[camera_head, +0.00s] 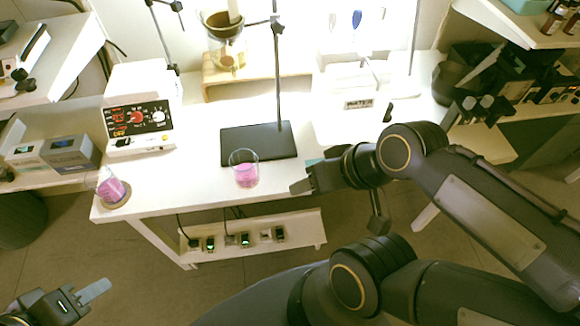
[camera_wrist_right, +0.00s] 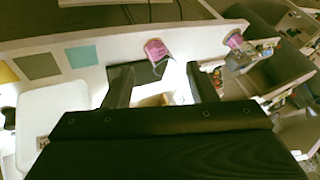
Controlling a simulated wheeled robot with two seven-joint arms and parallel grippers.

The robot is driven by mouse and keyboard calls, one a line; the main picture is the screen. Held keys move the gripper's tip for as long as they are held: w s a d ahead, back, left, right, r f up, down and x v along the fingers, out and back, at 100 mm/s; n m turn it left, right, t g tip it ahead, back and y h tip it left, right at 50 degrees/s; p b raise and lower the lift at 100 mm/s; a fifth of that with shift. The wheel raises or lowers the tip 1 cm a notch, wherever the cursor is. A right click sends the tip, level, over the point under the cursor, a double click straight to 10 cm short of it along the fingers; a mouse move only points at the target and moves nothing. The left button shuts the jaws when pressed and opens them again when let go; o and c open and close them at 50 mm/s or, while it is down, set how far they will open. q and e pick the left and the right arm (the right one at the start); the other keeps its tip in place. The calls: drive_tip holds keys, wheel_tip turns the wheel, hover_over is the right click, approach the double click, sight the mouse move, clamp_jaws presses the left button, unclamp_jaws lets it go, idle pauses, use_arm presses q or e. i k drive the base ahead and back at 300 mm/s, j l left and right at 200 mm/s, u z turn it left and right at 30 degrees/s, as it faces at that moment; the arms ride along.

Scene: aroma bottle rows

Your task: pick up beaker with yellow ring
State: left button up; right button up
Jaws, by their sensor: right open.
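One clear beaker with pink liquid (camera_head: 245,174) stands upright near the front edge of the white table; it also shows in the right wrist view (camera_wrist_right: 155,47). A second beaker with pink liquid (camera_head: 111,188) stands at the table's left corner on a brown round pad, and in the right wrist view (camera_wrist_right: 235,41) it is farther right. I cannot make out a yellow ring on either. My right gripper (camera_head: 300,186) is open and empty, just right of the first beaker; its fingers (camera_wrist_right: 161,84) point towards it. My left gripper (camera_head: 84,297) is low at the left, away from the table; its jaw opening is unclear.
A black stand base (camera_head: 258,142) with an upright rod is behind the first beaker. A white instrument (camera_head: 139,115) stands at the back left. Yellow, grey and teal squares (camera_wrist_right: 38,65) lie on the table beyond my right gripper. The table between the two beakers is clear.

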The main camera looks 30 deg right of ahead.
sight(244, 163)
drive_tip(key=z, duration=0.6)
drive_tip(key=i+j, duration=0.1)
drive_tip(key=j, duration=0.35)
drive_tip(key=i+j+z, duration=0.1)
drive_tip(key=j, duration=0.4)
drive_tip(key=i+j+z, duration=0.1)
drive_tip(key=j, duration=0.4)
drive_tip(key=i+j, duration=0.1)
drive_tip(key=j, duration=0.35)
